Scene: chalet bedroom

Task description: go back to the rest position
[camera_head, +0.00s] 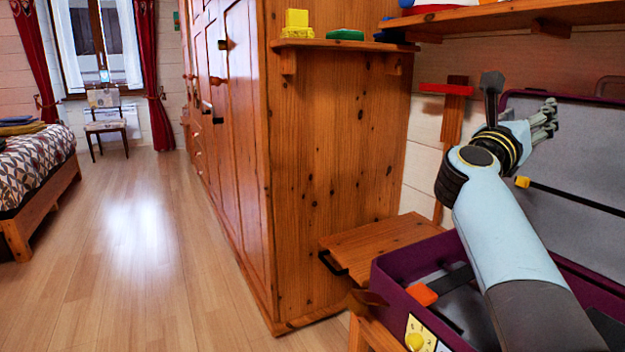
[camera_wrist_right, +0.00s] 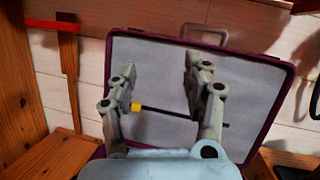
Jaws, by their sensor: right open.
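My right arm reaches up from the bottom right in the head view, over an open purple case (camera_head: 387,285). My right gripper (camera_head: 548,118) is raised in front of the case's grey lid (camera_head: 585,150). In the right wrist view the two fingers of my right gripper (camera_wrist_right: 160,75) stand wide apart with nothing between them. The grey lid (camera_wrist_right: 160,60) with its purple rim shows behind them. My left gripper is in neither view.
A wooden wardrobe (camera_head: 340,150) stands left of the arm, with a small shelf (camera_head: 340,45) holding a yellow object (camera_head: 296,22). A higher shelf (camera_head: 500,18) is above the arm. A wooden bench (camera_head: 385,243) adjoins the case. The floor (camera_head: 140,230) to the left is clear.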

